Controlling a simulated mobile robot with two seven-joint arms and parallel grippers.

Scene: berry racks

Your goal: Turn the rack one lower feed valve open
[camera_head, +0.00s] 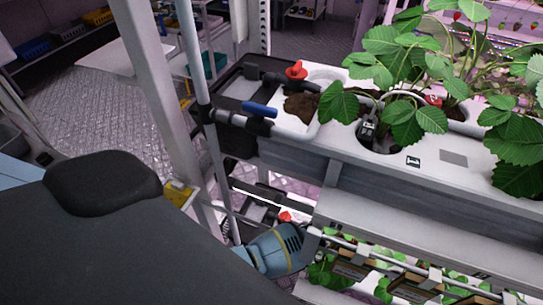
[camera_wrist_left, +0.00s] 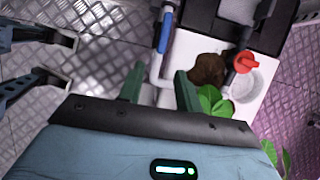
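In the left wrist view a lower-tier blue valve handle (camera_wrist_left: 165,30) lies roughly along a pale pipe. A red valve (camera_wrist_left: 245,62) stands to its right on a grey pipe, and a red valve also shows on the lower tier in the head view (camera_head: 285,216). My left gripper (camera_wrist_left: 160,85) has its green fingers apart, short of the blue handle and not around it. In the head view my blue-grey left wrist (camera_head: 275,250) is beside the lower tier; its fingers are hidden. My right gripper is not in view. I cannot read which valve is the feed valve.
The upper tier carries another blue handle (camera_head: 260,109), a red valve (camera_head: 297,70) and strawberry plants (camera_head: 385,60). A grey upright post (camera_head: 160,90) stands left of the rack. Leaves (camera_wrist_left: 212,100) are close to the right finger. Floor lies to the left.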

